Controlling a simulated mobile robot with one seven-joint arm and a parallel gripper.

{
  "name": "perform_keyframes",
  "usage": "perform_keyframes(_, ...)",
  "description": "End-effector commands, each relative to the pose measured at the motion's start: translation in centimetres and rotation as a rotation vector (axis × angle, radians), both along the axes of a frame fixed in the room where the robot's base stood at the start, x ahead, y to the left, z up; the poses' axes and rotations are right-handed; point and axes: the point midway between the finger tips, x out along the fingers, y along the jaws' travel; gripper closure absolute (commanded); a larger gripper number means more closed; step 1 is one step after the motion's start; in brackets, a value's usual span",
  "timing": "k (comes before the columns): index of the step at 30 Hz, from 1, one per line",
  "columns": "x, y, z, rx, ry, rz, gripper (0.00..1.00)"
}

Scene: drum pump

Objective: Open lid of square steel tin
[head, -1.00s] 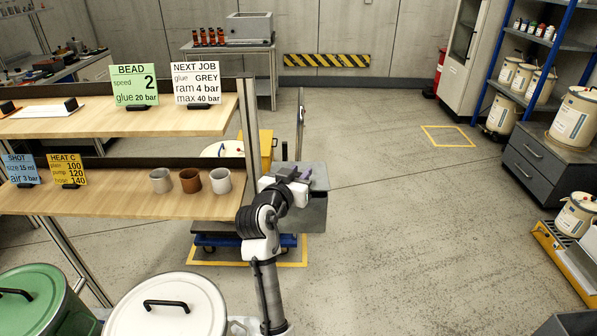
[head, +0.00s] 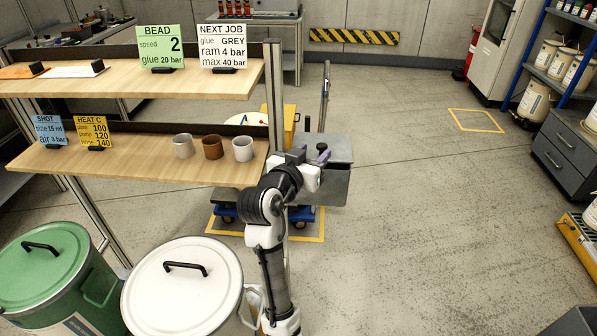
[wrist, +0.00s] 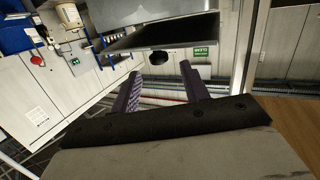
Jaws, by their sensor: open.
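The square steel tin (head: 328,184) is a grey metal box right of the shelf's end in the head view. Its flat grey lid (head: 340,148) lies on top, with a black knob (head: 322,147) standing on it. In the wrist view the tin (wrist: 165,14) is at the top, with the lid's dark face (wrist: 165,38) below it and the round knob (wrist: 158,57) ahead of the fingertips. My gripper (head: 312,157) is at the tin's near left side. In the wrist view its purple fingers (wrist: 161,72) are apart with nothing between them; the knob appears just beyond them.
The wooden shelf (head: 130,170) with three cups (head: 212,147) stands close left of my arm. A green drum (head: 45,265) and a white-lidded drum (head: 180,285) stand in front. A blue trolley (head: 228,222) is below the tin.

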Motion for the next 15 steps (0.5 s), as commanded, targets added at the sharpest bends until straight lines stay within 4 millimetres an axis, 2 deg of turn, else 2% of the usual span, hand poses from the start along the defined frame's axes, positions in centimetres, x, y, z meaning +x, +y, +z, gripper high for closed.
perform_keyframes(1, -1.2, 0.6, -0.1, 0.001, -0.004, 0.003, 0.55)
perform_keyframes(6, -4.5, 2.0, 0.4, 0.001, -0.002, 0.003, 0.55)
perform_keyframes(10, -6.2, 2.6, 0.7, -0.001, 0.000, 0.001, 0.55)
perform_keyframes(15, -7.3, 3.0, 0.9, -0.001, 0.001, -0.001, 0.55)
